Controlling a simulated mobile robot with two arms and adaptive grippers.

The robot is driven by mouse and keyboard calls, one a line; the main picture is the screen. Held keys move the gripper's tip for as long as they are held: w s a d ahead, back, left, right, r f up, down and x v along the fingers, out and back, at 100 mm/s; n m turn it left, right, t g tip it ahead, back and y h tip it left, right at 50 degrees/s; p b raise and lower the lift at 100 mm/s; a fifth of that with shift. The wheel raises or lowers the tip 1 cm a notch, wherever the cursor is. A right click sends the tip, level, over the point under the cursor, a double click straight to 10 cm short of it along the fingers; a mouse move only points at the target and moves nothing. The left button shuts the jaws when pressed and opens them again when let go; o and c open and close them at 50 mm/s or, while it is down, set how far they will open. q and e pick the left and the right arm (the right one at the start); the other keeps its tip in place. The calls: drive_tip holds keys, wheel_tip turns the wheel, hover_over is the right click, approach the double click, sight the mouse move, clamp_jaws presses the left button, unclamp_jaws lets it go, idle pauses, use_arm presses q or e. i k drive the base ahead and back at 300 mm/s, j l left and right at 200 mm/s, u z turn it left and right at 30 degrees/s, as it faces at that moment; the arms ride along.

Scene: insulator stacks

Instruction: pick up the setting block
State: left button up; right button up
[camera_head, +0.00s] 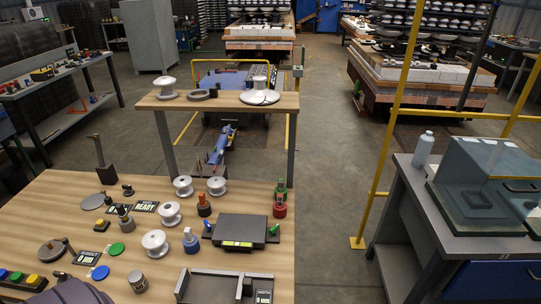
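No object is clearly marked as the setting block, and I cannot tell which one it is. Block-like things on the wooden table (60,200) are a dark block with a tall upright post (106,174) at the far left, a flat black box with a yellow label (240,229) at the right, and a small dark block (247,287) in a grey open-topped fixture (208,285) at the front edge. White insulator spools (170,213) stand in the middle.
A yellow post (383,150) and a grey cabinet (405,215) are to the right. Floor between is clear.

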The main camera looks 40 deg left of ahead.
sight(136, 280)
drive_tip(key=u, duration=2.3)
